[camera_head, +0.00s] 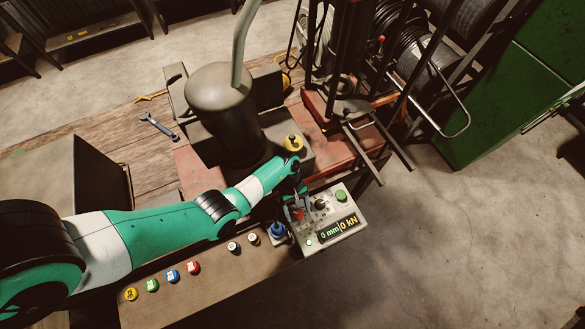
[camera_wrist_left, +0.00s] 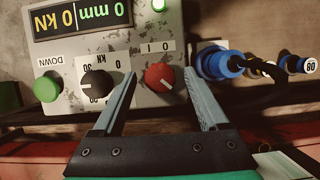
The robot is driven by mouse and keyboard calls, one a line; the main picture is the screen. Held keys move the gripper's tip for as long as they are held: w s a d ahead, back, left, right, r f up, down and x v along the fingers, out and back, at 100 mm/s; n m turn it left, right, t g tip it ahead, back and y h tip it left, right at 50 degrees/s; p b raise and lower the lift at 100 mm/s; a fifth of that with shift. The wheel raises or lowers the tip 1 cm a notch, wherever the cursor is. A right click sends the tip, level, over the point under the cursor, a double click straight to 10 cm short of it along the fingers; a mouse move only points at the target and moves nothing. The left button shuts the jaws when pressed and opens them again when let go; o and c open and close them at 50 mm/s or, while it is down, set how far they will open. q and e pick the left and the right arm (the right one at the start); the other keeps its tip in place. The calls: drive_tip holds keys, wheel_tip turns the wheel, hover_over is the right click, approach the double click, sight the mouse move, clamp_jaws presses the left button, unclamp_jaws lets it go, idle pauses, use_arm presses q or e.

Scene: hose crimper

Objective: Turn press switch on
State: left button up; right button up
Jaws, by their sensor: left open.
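The press control box (camera_head: 352,213) stands at the right end of the bench, with a display (camera_head: 338,229) reading 0 mm and 0 kN. In the left wrist view its panel carries a red rotary switch (camera_wrist_left: 159,77) marked 0 and 1, a black knob (camera_wrist_left: 97,83) with a kN scale, and a green button (camera_wrist_left: 48,87) labelled DOWN. A small green round part (camera_wrist_left: 159,5) shows at the top. My left gripper (camera_head: 297,199) is open above the panel. In the wrist view its fingertips (camera_wrist_left: 160,75) lie either side of the red switch; contact cannot be told. My right gripper is not in view.
A blue fitting (camera_head: 278,230) stands just left of the box. Several coloured caps, such as a red one (camera_head: 193,267), line the bench's front. The dark press cylinder (camera_head: 222,110) rises behind my arm. A wrench (camera_head: 158,125) lies at back left. Floor to the right is clear.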

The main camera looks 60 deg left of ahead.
sight(300, 218)
use_arm(q)
wheel_tip(300, 218, up, 4)
drive_tip(key=shift+f+p, duration=0.15)
drive_tip(key=shift+p, duration=0.9)
drive_tip(key=s+d+r+p, duration=0.3)
drive_tip(key=s+d+r, duration=0.4)
drive_tip(key=s, duration=0.5)
wheel_tip(300, 218, up, 2)
drive_tip(key=shift+d+r+p, duration=0.15)
drive_tip(key=shift+d+p, duration=0.15)
drive_tip(key=shift+p, duration=0.05)
drive_tip(key=shift+w, duration=0.1)
